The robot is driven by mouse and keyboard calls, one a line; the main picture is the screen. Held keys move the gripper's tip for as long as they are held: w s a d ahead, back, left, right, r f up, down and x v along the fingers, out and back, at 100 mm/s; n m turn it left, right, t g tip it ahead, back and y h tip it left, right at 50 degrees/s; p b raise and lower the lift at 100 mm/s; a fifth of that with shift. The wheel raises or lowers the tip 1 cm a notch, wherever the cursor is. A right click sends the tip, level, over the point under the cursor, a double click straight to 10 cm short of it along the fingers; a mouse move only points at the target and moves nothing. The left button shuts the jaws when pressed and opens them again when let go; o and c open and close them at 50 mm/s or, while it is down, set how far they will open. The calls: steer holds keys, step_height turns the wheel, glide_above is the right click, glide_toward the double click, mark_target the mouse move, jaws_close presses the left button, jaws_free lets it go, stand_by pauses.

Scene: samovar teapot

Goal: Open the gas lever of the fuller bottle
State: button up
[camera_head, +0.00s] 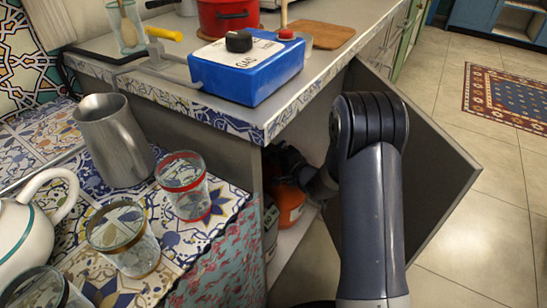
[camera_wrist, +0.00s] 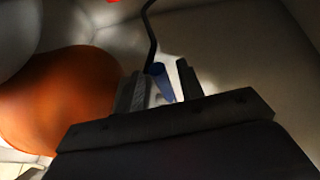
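An orange gas bottle (camera_head: 289,207) stands inside the open cabinet, partly hidden by my arm. In the wrist view, a large rounded orange bottle body (camera_wrist: 65,98) fills the left side. A small blue piece (camera_wrist: 158,80), which looks like a lever, shows between the fingers of my gripper (camera_wrist: 161,70). The fingers are apart, with a bright gap between the blue piece and the right finger. The blue piece is close to the left finger; contact cannot be told. In the head view my gripper is hidden inside the cabinet. Neither view shows how full the bottle is.
The open cabinet door (camera_head: 440,170) stands right of my arm. The counter above holds a blue gas box (camera_head: 247,75). Glasses (camera_head: 184,185) and a metal jug (camera_head: 113,142) stand on the tiled surface at left. A black hose (camera_wrist: 149,35) runs upward beyond my fingers.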

steer(key=shift+w+a+f, duration=0.1)
steer(key=shift+w+a, duration=0.25)
steer(key=shift+w, duration=0.15)
jaws_close()
stand_by(0.3)
